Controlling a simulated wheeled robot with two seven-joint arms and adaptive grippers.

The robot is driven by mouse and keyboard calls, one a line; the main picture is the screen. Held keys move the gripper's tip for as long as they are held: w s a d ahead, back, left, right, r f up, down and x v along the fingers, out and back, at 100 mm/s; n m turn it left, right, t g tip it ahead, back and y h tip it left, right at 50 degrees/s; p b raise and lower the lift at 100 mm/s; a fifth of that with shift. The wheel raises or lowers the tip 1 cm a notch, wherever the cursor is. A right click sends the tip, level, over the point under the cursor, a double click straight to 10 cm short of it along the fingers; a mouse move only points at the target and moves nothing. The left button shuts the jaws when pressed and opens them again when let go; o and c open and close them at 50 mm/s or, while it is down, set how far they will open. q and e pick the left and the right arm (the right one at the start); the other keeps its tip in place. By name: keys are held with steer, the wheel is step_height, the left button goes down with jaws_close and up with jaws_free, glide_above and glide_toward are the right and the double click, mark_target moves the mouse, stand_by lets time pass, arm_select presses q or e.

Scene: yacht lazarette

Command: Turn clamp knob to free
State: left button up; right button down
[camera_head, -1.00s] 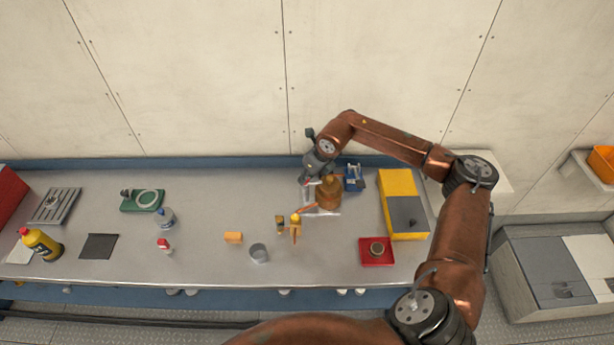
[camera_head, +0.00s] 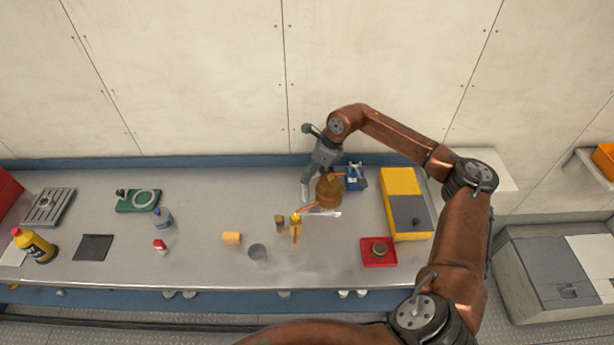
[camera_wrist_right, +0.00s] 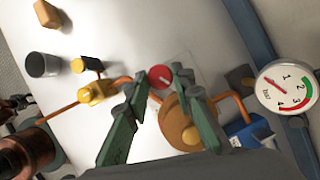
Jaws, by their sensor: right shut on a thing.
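The clamp knob (camera_wrist_right: 161,77) is a small red disc with a pale mark, seen in the right wrist view. My right gripper (camera_wrist_right: 158,83) has its green fingers on both sides of it and is shut on it. Beside the fingers is a brass rounded body (camera_wrist_right: 176,122), also seen in the head view (camera_head: 329,191), with orange pipe running from it. In the head view the knob and fingertips are hidden or too small to make out. My left gripper is not in view.
A round pressure gauge (camera_wrist_right: 285,87) stands near the gripper. A yellow valve (camera_head: 296,219), a grey cup (camera_head: 258,254) and an orange block (camera_head: 232,238) are on the bench (camera_head: 200,265). A yellow and grey box (camera_head: 401,187) and red tray (camera_head: 366,256) are to the right.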

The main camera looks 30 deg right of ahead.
steer(key=n+b, duration=0.1)
steer(key=n, duration=0.1)
steer(key=n+g+b, duration=0.1)
steer(key=n, duration=0.1)
steer(key=n+g+y+b, duration=0.1)
steer(key=n, duration=0.1)
steer(key=shift+w+d+f, duration=0.1)
steer(key=shift+w+f, duration=0.05)
steer(key=shift+w, duration=0.15)
arm_select(q)
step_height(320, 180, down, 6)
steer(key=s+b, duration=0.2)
steer(key=b, duration=0.1)
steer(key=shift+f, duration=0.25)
arm_select(e)
steer(key=n+g, duration=0.2)
steer(key=n, duration=0.3)
steer(key=shift+w+n, duration=0.15)
steer(key=shift+n, duration=0.25)
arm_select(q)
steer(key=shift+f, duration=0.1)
arm_select(e)
steer(key=c, duration=1.7)
jaws_free()
steer(key=shift+o, duration=0.2)
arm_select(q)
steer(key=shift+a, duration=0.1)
